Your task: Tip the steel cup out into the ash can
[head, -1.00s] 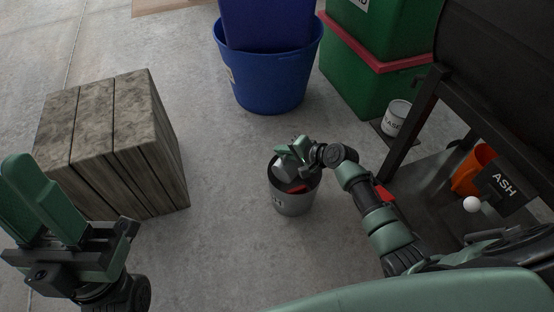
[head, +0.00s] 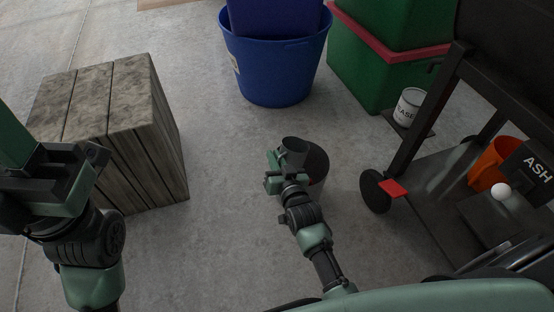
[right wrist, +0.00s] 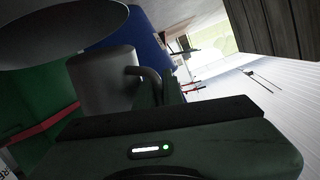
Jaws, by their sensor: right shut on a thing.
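My right gripper (head: 275,170) is shut on the steel cup (head: 294,153), which sits roughly upright with its dark mouth facing up. The cup's grey side and bent handle show in the right wrist view (right wrist: 104,78).
A wooden crate (head: 158,140) stands at the left. A blue tub (head: 270,75) and green bins (head: 375,70) stand behind.

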